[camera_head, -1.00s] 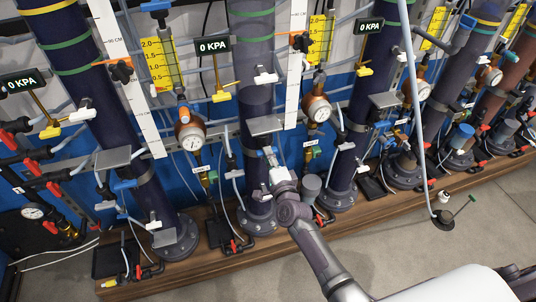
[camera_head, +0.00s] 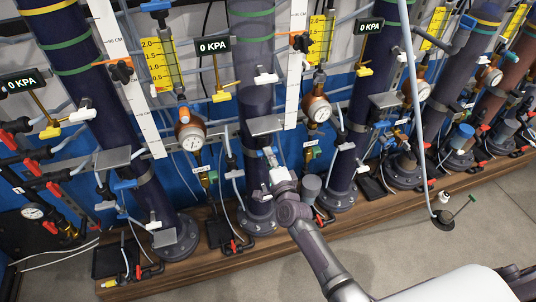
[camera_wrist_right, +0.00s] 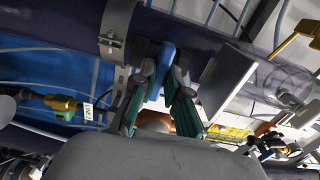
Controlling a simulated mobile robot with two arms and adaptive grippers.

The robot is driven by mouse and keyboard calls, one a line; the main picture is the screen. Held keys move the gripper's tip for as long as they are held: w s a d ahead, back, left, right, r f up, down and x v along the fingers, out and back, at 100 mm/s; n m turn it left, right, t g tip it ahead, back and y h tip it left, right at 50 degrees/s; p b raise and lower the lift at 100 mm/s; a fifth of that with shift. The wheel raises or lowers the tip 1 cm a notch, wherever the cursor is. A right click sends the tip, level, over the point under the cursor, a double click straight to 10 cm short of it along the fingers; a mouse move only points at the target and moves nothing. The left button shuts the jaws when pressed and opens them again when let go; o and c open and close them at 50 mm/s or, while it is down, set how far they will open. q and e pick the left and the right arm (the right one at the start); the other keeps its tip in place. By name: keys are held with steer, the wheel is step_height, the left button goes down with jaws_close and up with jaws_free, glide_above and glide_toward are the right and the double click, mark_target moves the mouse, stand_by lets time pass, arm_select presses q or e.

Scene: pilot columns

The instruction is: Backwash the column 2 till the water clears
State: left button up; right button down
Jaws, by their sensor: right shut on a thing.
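The second column from the left (camera_head: 256,110), taken as column 2, has a murky grey-violet upper part and a darker lower part. I see no readable number on it. My right gripper (camera_head: 270,160) is at a blue valve handle (camera_head: 262,152) on the front of this column, below a grey plate. In the right wrist view its green-padded fingers (camera_wrist_right: 166,98) are closed around the blue handle (camera_wrist_right: 166,62), beside the column and a metal clamp band (camera_wrist_right: 118,45). The fingertips are partly hidden in the head view. My left gripper is not in view.
Dark columns stand on both sides along a wooden plinth (camera_head: 310,235). Pressure gauges (camera_head: 190,132), yellow scales (camera_head: 158,62), displays reading 0 KPA (camera_head: 213,46) and thin tubes crowd around them. The grey floor (camera_head: 400,245) in front is mostly clear.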

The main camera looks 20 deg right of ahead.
steer(key=shift+n+p, duration=0.45)
steer(key=shift+n, duration=1.05)
steer(key=shift+n+p, duration=0.35)
steer(key=shift+n, duration=0.55)
steer(key=shift+f, duration=0.1)
stand_by(0.8)
